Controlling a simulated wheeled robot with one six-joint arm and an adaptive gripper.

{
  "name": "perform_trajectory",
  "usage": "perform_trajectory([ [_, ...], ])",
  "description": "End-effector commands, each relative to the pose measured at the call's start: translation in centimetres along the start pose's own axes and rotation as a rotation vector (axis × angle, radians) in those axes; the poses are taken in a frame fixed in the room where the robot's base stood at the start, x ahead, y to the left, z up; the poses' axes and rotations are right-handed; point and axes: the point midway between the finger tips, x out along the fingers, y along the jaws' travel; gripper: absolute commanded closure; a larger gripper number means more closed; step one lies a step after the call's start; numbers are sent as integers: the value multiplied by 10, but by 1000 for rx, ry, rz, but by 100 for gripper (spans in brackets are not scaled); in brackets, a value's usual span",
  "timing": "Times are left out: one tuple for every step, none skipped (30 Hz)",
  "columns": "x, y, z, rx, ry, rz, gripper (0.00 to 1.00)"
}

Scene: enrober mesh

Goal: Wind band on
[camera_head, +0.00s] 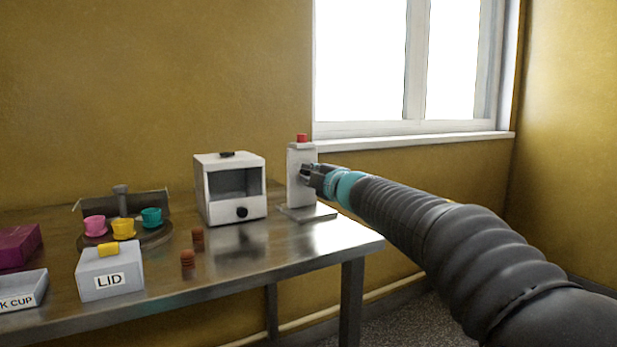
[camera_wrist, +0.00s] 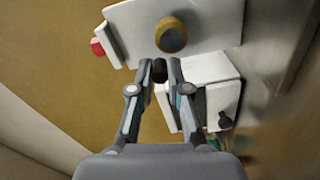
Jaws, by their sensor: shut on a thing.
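A white upright stand (camera_head: 300,155) with a red button (camera_head: 302,138) on top is on the right part of the steel table. In the wrist view the stand (camera_wrist: 210,20) appears turned, with its red button (camera_wrist: 97,47) at the left. My gripper (camera_head: 310,173) is at the stand's right face. In the wrist view my gripper (camera_wrist: 160,70) is shut on a small dark handle (camera_wrist: 159,71) beside the hub. Whether the handle joins the hub is hidden. No separate band is discernible.
A white box (camera_head: 236,212) with a dark window and knob stands left of the stand. Further left are cups on a round tray (camera_head: 165,235), a LID box (camera_head: 110,292), a cup-labelled box (camera_head: 35,297) and brown stacks (camera_head: 188,260). The table's right edge (camera_head: 372,245) is clear.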

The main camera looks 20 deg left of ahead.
Motion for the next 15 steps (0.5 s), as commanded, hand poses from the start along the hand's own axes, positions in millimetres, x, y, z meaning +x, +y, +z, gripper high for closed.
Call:
perform_trajectory([
  [0, 2, 1, 38, -1, 1, 100],
  [0, 2, 1, 63, -1, 1, 100],
  [0, 3, 2, 93, -1, 1, 100],
  [0, 3, 2, 115, -1, 1, 100],
  [0, 4, 2, 137, -1, 0, 100],
  [0, 4, 3, 164, -1, 0, 100],
  [0, 4, 3, 183, -1, 0, 100],
  [0, 5, 3, 201, -1, 0, 100],
  [0, 5, 4, 223, -1, 0, 100],
  [0, 6, 4, 239, -2, 0, 100],
  [0, 6, 4, 253, -2, 0, 100],
  [0, 6, 4, 270, -2, 0, 100],
  [0, 6, 5, 281, -2, 0, 100],
  [0, 7, 5, 292, -2, 0, 100],
  [0, 7, 5, 304, -2, 0, 100],
])
